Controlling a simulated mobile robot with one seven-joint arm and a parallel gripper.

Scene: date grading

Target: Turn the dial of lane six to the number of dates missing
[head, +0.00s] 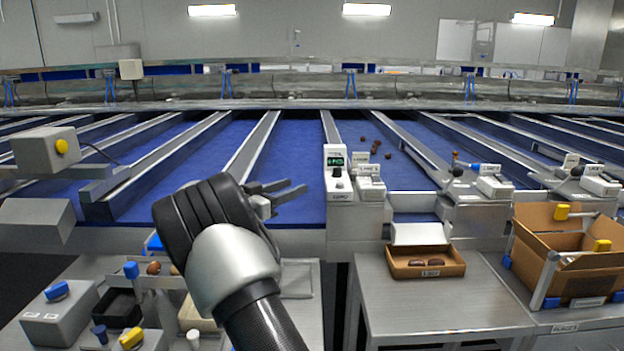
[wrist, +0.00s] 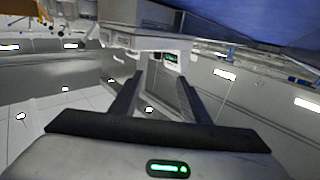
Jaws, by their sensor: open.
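A white control box (head: 338,185) with a small green-lit display and a dark round dial (head: 337,172) stands at the front end of a lane divider, at the middle of the head view. I cannot read its label or digits, so I cannot tell if it is lane six. A shallow brown box (head: 426,272) holding a few dates (head: 428,262) sits on the steel table below. My gripper (head: 296,187) is open and empty, left of the control box and apart from it. In the wrist view, the lit display (wrist: 171,57) shows beyond the open fingers (wrist: 160,80).
Several loose dates (head: 376,148) lie on the blue belt right of the control box. Other lane boxes (head: 494,187) stand farther right. An open carton (head: 533,245) stands on the right table. Knobs, a grey block (head: 58,312) and trays crowd the left bench.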

